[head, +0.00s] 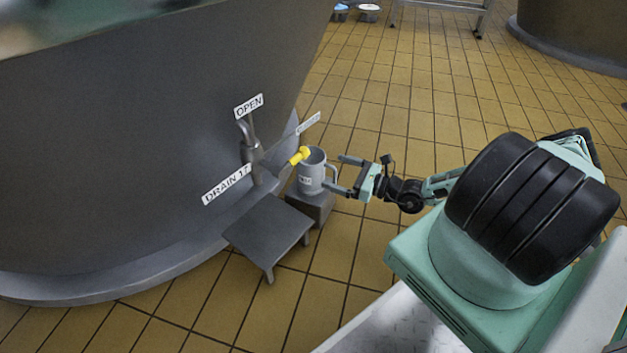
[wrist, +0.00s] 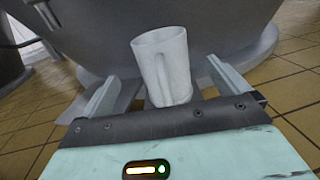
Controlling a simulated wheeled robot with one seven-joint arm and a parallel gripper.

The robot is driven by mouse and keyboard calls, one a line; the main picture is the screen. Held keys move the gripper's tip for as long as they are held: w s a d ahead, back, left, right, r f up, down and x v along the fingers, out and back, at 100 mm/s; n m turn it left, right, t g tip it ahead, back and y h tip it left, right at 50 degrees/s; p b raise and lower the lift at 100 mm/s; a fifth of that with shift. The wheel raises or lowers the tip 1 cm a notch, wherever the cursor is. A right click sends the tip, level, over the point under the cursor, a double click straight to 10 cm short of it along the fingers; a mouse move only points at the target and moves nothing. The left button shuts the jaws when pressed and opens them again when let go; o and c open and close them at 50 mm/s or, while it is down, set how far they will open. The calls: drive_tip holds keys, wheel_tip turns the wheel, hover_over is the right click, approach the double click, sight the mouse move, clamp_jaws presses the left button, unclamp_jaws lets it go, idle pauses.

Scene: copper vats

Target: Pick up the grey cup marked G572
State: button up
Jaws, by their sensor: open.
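The grey cup (head: 312,175) stands upright on a small dark block beside the vat. Its label is too small to read for certain. Its handle is on its right side, toward my gripper. My gripper (head: 341,174) is open and empty, with its fingers pointing at the cup from the right.
The dark block (head: 318,208) stands next to a low grey stool (head: 268,233). The vat (head: 130,150) has a drain pipe (head: 251,150) with OPEN and DRAIN 17 signs. A yellow-ended lever (head: 300,156) is close to the cup's rim.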

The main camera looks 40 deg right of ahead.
sight(321, 167)
drive_tip(key=b+x, duration=0.2)
drive_tip(key=f+b+x, duration=0.1)
drive_tip(key=x, duration=0.1)
drive_tip(key=shift+w+a+b, duration=0.15)
drive_tip(key=shift+w+b, duration=0.25)
drive_tip(key=shift+w+a+r, duration=0.25)
drive_tip(key=shift+w, duration=0.3)
drive_tip(key=c, duration=1.1)
